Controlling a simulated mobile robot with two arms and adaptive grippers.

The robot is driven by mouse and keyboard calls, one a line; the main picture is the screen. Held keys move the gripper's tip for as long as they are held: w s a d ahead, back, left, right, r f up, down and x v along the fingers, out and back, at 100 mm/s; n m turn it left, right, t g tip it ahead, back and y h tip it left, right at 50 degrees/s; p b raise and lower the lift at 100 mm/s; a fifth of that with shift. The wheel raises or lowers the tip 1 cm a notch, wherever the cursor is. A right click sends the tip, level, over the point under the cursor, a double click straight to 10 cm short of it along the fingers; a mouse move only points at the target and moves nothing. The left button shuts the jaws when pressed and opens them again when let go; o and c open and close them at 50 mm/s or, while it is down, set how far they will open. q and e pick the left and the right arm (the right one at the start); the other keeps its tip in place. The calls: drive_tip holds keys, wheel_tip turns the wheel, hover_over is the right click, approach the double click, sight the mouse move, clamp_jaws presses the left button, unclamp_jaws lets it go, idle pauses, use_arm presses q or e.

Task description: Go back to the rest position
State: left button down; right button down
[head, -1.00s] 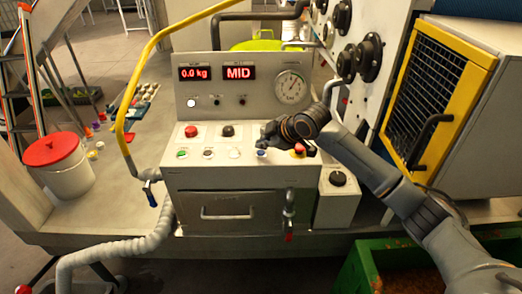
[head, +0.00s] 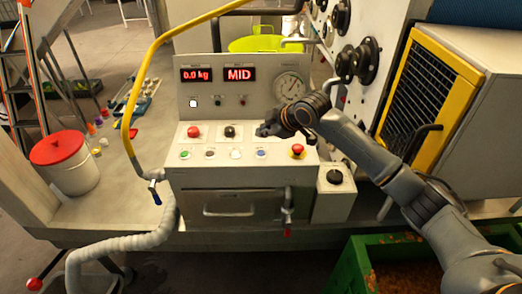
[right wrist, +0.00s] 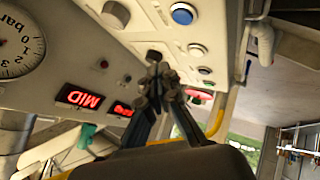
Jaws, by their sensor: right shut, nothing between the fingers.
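My right gripper (head: 265,131) is over the rear of the sloped button panel (head: 200,171), near the black knob (head: 229,132). Its fingers are shut with nothing between them; they also show closed in the right wrist view (right wrist: 158,78). The blue button (head: 261,153) lies in front of the fingertips and shows uncovered in the right wrist view (right wrist: 183,14). The red emergency button (head: 297,151) is just right of it. Whether the fingers touch the panel is hard to tell. My left gripper is not in view.
The console displays (head: 239,74) read 0.0 kg and MID, beside a round gauge (head: 290,86). A yellow-framed grille (head: 433,92) stands at right, a green bin (head: 350,268) below. A yellow bar (head: 160,45) and red-lidded bucket (head: 67,172) are at left.

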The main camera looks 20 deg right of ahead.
idle(0.5)
drive_tip(key=s+a+f+m+g, duration=0.15)
drive_tip(key=s+a+f, duration=0.25)
drive_tip(key=s+f, duration=0.45)
drive_tip(key=s+a+f+m+g, duration=0.1)
drive_tip(key=s+a+f+m, duration=0.4)
drive_tip(key=s, duration=0.7)
drive_tip(key=s+d+f+m+g+h, duration=0.1)
drive_tip(key=s+d+m, duration=0.15)
drive_tip(key=s, duration=0.45)
drive_tip(key=s+d+f+m+g+h, duration=0.1)
drive_tip(key=s+d+f+h, duration=0.1)
drive_tip(key=s+d, duration=0.35)
drive_tip(key=s+d+f+m+h, duration=0.1)
drive_tip(key=s+m, duration=0.1)
drive_tip(key=s, duration=0.7)
wheel_tip(320, 180, down, 28)
drive_tip(key=f+g+b, duration=0.1)
drive_tip(key=b, duration=0.3)
drive_tip(key=s+d+f+g+b, duration=0.1)
drive_tip(key=s+d+f+b, duration=0.2)
drive_tip(key=s+f, duration=1.4)
wheel_tip(320, 180, down, 4)
drive_tip(key=shift+s+f+g+b, duration=0.1)
drive_tip(key=shift+s+g+b, duration=0.25)
drive_tip(key=shift+s+b, duration=0.1)
